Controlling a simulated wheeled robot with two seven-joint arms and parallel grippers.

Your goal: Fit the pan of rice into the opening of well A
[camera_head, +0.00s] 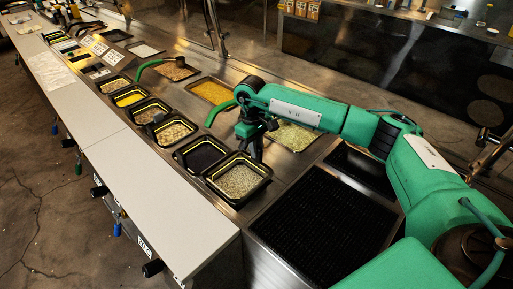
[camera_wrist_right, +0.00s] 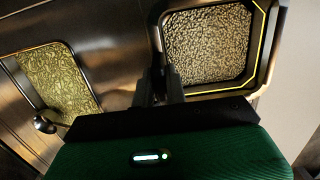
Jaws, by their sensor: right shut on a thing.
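The pan of rice (camera_head: 238,180) is a black square pan with a thin yellow line on its rim and pale grains inside. It is at the near end of the front row of pans. My right gripper (camera_head: 257,151) is shut on its far wall. In the right wrist view the fingers (camera_wrist_right: 160,82) grip the left edge of the pan (camera_wrist_right: 207,46). The pan looks roughly level; I cannot tell whether it hangs above the counter or sits in an opening. No label for well A is readable, and the pan may hide the opening. My left gripper is out of view.
A dark pan or opening (camera_head: 200,154) lies beside the rice pan, with several filled pans beyond it. Behind the gripper is an inset of pale green food (camera_head: 294,136). A black ridged mat (camera_head: 322,222) lies to the right. The white ledge (camera_head: 165,190) in front is clear.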

